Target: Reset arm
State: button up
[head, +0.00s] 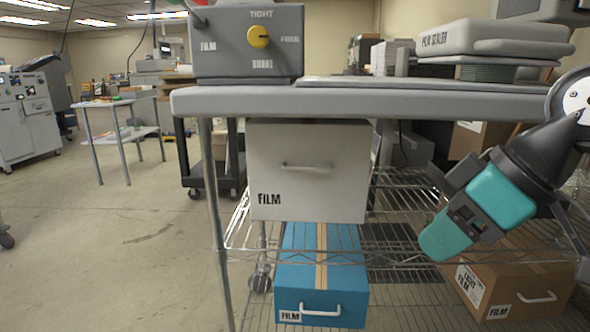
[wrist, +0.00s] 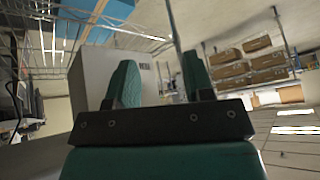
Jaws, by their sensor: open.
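My gripper (wrist: 158,85) shows in the wrist view as two green fingers spread apart with nothing between them. In the head view my arm's teal and dark grey end (head: 480,205) is at the right, tilted down to the left, in front of the wire shelf. Its fingertips are not clearly visible there. The white film drawer box (head: 308,190) is to its left under the tabletop, apart from it. This pale box also shows beyond the fingers in the wrist view (wrist: 95,75).
A grey table (head: 240,103) carries a control box with a yellow knob (head: 258,37) and a film sealer (head: 480,38). A blue film box (head: 325,278) and a brown film box (head: 520,285) sit on the lower wire shelf. The floor at left (head: 110,250) is open.

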jog(key=s+a+f+m+g+h, duration=0.15)
jog(key=s+a+f+g, duration=0.25)
jog(key=s+f, duration=0.45)
notch_tip(320, 180, up, 28)
jog(key=s+p, duration=0.1)
jog(key=p, duration=2.5)
jog(key=shift+d+f, duration=0.25)
jog(key=shift+m, duration=0.25)
jog(key=shift+c, duration=0.2)
